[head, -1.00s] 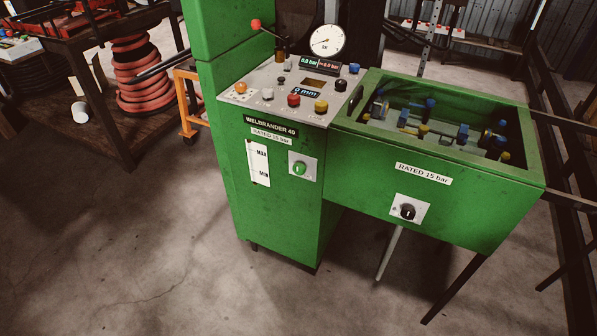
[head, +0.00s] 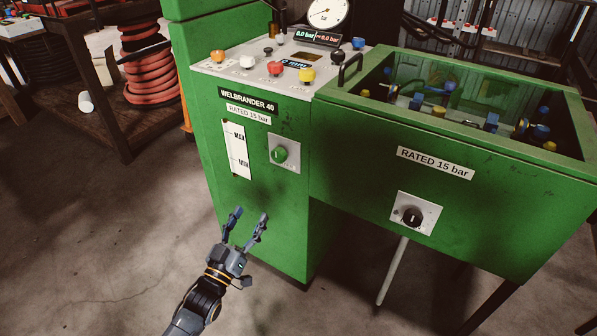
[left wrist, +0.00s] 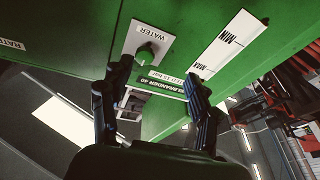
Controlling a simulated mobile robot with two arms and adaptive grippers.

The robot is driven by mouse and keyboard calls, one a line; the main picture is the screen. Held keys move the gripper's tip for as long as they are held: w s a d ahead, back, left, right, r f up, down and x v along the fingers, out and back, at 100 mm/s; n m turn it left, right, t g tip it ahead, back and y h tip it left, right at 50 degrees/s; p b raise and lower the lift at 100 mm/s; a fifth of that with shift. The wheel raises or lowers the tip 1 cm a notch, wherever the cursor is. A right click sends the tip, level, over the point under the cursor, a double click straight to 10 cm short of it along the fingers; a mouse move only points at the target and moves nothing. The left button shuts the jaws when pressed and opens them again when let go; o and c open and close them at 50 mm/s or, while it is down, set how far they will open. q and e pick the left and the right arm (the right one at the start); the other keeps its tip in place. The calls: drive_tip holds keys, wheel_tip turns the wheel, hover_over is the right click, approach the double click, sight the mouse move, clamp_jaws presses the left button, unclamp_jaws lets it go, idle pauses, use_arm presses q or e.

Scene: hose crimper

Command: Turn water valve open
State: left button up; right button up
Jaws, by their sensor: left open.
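The water valve is a green round knob (head: 280,154) on a pale square plate on the front of the green machine. The left wrist view shows the same knob (left wrist: 148,52), with the plate's WATER label readable and upside down. My left gripper (head: 250,214) is open and empty, its two fingers spread, below and a little left of the knob in the head view. In the left wrist view the open fingers (left wrist: 156,74) point toward the panel, with the knob just beyond the tips and apart from them. My right gripper is not in view.
A MAX/MIN level gauge (head: 236,150) sits left of the valve. A black knob (head: 412,216) is on the tank (head: 470,205) at right, with a pale pipe (head: 392,270) below. Buttons and a pressure gauge (head: 326,12) are on top. The floor in front is clear.

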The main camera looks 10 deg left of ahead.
sight(277, 159)
use_arm(q)
drive_tip(key=shift+t+h, duration=0.3)
drive_tip(key=shift+t, duration=0.3)
drive_tip(key=r+x, duration=0.1)
drive_tip(key=x, duration=0.4)
drive_tip(key=s+r+b+x, duration=0.1)
drive_tip(key=x, duration=0.4)
drive_tip(key=r+x, duration=0.1)
drive_tip(key=x, duration=0.5)
drive_tip(key=shift+s+d+b, duration=0.2)
drive_tip(key=shift+d+b, duration=0.15)
drive_tip(key=shift+d, duration=0.05)
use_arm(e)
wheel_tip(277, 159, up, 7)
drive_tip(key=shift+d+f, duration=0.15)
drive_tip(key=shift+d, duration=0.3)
use_arm(q)
drive_tip(key=shift+c, duration=0.5)
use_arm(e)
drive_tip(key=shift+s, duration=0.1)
use_arm(q)
drive_tip(key=c, duration=1.1)
